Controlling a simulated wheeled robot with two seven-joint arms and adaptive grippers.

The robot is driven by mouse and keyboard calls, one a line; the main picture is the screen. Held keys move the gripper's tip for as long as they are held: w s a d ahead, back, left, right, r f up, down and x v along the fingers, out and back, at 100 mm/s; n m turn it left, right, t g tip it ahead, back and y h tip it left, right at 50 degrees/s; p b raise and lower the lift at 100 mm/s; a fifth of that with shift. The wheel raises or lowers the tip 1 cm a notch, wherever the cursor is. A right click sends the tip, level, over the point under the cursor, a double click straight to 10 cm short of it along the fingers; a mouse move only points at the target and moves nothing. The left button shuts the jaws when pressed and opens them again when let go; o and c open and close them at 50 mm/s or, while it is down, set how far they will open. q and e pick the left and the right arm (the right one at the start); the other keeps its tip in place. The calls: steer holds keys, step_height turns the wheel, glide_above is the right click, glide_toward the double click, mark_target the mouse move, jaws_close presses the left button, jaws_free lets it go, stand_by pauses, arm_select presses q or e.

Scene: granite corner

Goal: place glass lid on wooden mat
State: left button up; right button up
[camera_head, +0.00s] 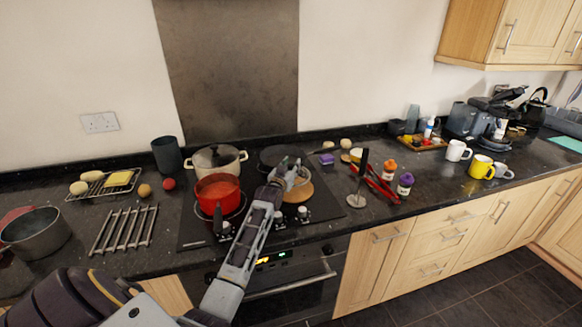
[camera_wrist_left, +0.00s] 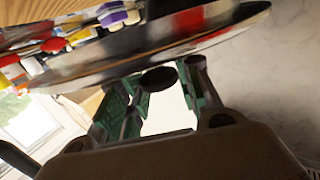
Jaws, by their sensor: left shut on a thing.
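My left gripper (camera_head: 286,176) is shut on the glass lid by its dark knob. The lid (camera_head: 299,174) shows partly behind the fingers in the head view. In the left wrist view the lid (camera_wrist_left: 200,45) is a shiny, reflecting disc across the top, with its knob between the fingers (camera_wrist_left: 160,90). The round tan wooden mat (camera_head: 303,194) lies on the right part of the black hob, directly under or just in front of the lid. I cannot tell whether lid and mat touch. My right gripper is not in view.
A red pot (camera_head: 217,191) stands just left of my left gripper. A lidded cream pot (camera_head: 213,159) and a dark pan (camera_head: 280,156) are behind. A masher (camera_head: 358,190), red tongs (camera_head: 374,185) and bottles stand to the right.

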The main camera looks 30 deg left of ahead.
arm_select(q)
steer(key=shift+f, duration=0.25)
steer(key=o, duration=1.2)
steer(key=shift+r, duration=0.1)
steer(key=shift+r, duration=0.2)
steer(key=shift+s, duration=0.1)
steer(key=shift+v, duration=5.9)
